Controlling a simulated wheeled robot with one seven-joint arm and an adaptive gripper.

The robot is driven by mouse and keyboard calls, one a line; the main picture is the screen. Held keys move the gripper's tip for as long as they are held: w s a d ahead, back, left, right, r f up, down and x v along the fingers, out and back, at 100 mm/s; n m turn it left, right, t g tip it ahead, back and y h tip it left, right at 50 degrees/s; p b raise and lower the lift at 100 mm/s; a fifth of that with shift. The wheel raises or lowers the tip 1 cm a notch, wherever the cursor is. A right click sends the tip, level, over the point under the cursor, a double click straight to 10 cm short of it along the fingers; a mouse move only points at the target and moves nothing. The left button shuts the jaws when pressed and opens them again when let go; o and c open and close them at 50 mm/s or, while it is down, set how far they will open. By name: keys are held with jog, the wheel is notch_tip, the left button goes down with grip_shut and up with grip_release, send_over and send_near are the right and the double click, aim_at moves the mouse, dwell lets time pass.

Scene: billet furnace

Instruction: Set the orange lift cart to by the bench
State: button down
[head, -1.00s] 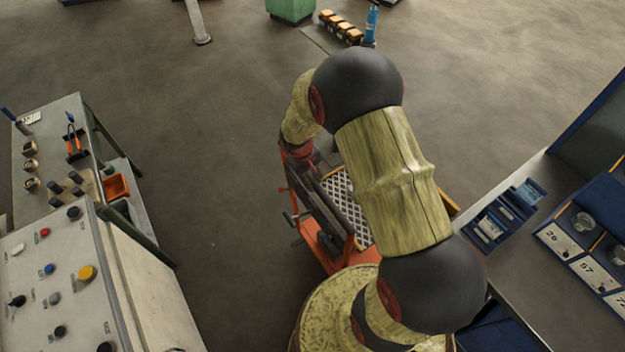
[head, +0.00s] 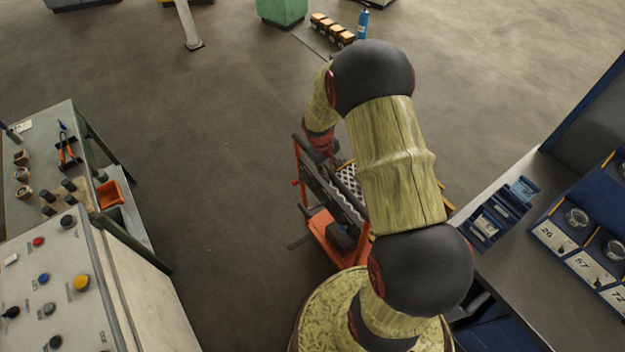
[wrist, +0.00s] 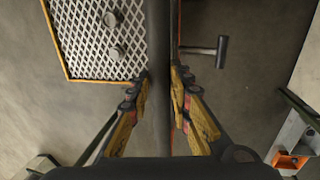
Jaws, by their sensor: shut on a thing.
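The orange lift cart (head: 327,238) stands on the floor in front of me, partly hidden by my arm in the head view. It has a dark upright frame and a mesh platform, which also shows in the wrist view (wrist: 90,40). My gripper (wrist: 161,88) is shut on a dark bar of the cart, which runs between its fingers. In the head view the gripper is mostly hidden behind my arm. A grey workbench (head: 85,130) with tools stands at the left, apart from the cart.
A control panel (head: 60,270) with buttons is at the lower left. A grey counter (head: 520,260) with blue trays and drawers stands close to the cart's right. A green bin (head: 282,12), several orange-topped blocks and a blue bottle (head: 363,24) are at the back. Open floor lies left of the cart.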

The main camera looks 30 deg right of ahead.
jog(key=d, duration=2.6)
jog(key=shift+w+d+b, duration=0.35)
jog(key=shift+w+d, duration=0.05)
jog(key=shift+w, duration=0.05)
jog(key=shift+d, duration=0.15)
jog(key=c, duration=1.7)
grip_release()
jog(key=shift+d, duration=0.15)
jog(key=shift+c, duration=0.2)
jog(key=shift+o, duration=0.6)
jog(key=shift+r, duration=0.1)
notch_tip(320, 180, up, 12)
jog(key=a, duration=0.2)
jog(key=shift+a+f, duration=0.2)
jog(key=shift+f, duration=0.05)
